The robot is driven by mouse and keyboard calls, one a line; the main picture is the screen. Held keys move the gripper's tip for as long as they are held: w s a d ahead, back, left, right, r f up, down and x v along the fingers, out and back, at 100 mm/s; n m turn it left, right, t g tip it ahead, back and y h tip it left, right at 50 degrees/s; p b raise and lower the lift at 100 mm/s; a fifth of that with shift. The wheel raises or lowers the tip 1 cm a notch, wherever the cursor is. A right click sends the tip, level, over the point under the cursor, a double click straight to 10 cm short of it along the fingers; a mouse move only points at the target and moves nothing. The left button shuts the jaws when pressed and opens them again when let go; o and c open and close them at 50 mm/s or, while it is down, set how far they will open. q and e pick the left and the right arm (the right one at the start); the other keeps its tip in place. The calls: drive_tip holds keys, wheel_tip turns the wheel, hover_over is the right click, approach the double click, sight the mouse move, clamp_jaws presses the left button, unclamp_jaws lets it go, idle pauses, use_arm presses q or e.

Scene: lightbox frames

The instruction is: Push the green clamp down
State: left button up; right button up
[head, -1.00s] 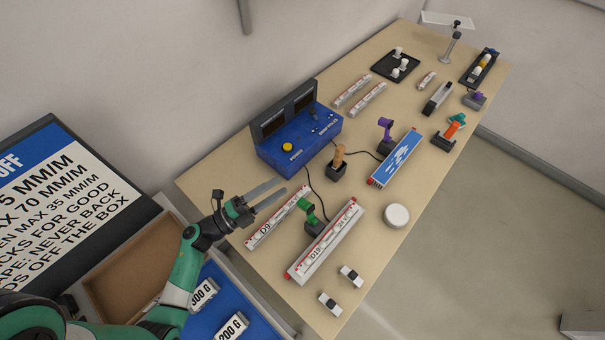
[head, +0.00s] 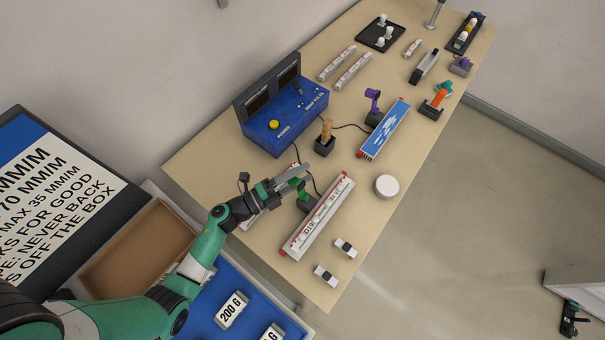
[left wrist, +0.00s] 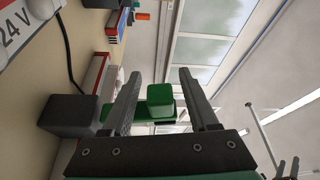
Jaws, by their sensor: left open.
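The green clamp (head: 300,188) stands on a dark block (head: 306,203) on the bench, between two white-and-red rails. My left gripper (head: 306,172) is open, its fingers reaching right just above and behind the clamp. In the left wrist view, the clamp's green handle (left wrist: 160,101) shows between the two open fingers (left wrist: 160,73), with a gap on each side. The clamp's dark block (left wrist: 70,115) is to the left there. Whether a finger touches the clamp cannot be told. My right gripper cannot be made out.
The long rail (head: 318,218) lies right of the clamp, and the other rail (head: 250,220) is partly hidden by my left arm. A wooden-handled holder (head: 326,137) and a blue control box (head: 284,112) stand behind. A white round disc (head: 387,186) lies to the right.

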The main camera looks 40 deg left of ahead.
use_arm(q)
drive_tip(key=shift+w, duration=0.25)
drive_tip(key=shift+c, duration=0.3)
clamp_jaws()
drive_tip(key=shift+r, duration=0.1)
idle(0.9)
